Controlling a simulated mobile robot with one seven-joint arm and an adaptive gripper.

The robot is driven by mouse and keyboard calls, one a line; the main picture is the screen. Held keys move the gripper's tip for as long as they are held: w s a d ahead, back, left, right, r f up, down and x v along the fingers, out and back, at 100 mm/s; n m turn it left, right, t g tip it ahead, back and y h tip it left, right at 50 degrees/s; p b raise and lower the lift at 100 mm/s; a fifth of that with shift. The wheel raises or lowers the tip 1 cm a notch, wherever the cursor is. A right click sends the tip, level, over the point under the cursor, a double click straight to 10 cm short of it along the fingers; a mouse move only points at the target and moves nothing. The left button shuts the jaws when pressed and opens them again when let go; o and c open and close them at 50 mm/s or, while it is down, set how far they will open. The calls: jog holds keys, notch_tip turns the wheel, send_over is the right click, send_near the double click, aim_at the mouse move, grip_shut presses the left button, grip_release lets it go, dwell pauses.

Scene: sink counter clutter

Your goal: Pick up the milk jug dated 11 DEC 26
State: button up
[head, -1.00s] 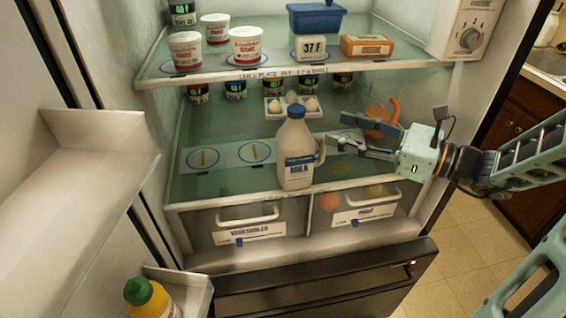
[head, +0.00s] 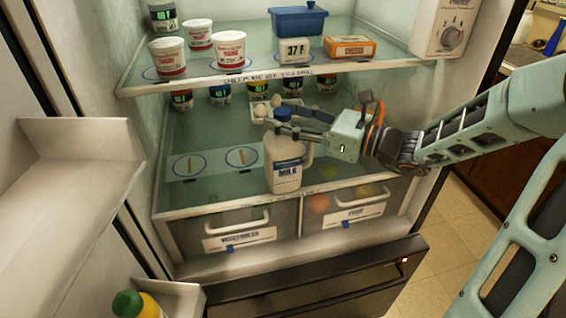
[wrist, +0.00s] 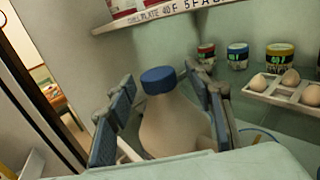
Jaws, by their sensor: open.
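A milk jug (head: 284,165) with a blue cap and a blue and white MILK label stands upright on the middle fridge shelf, near its front edge. Any date on it is too small to read. In the wrist view the jug (wrist: 171,125) shows its cap and shoulders between two blue-padded fingers. My gripper (head: 276,122) is open around the jug's upper part, just below the cap. I cannot tell whether either finger touches it. My gripper also fills the lower part of the wrist view (wrist: 160,110).
An egg tray (wrist: 285,90) and several small jars (wrist: 238,57) stand behind the jug. The upper shelf (head: 225,80) holds tubs, a blue box and an orange package. Two drawers (head: 238,228) lie below. The shelf left of the jug is clear.

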jog(key=shift+w+a, duration=0.1)
jog(key=shift+a, duration=0.15)
grip_shut()
dwell(0.3)
jog(key=shift+r, duration=0.15)
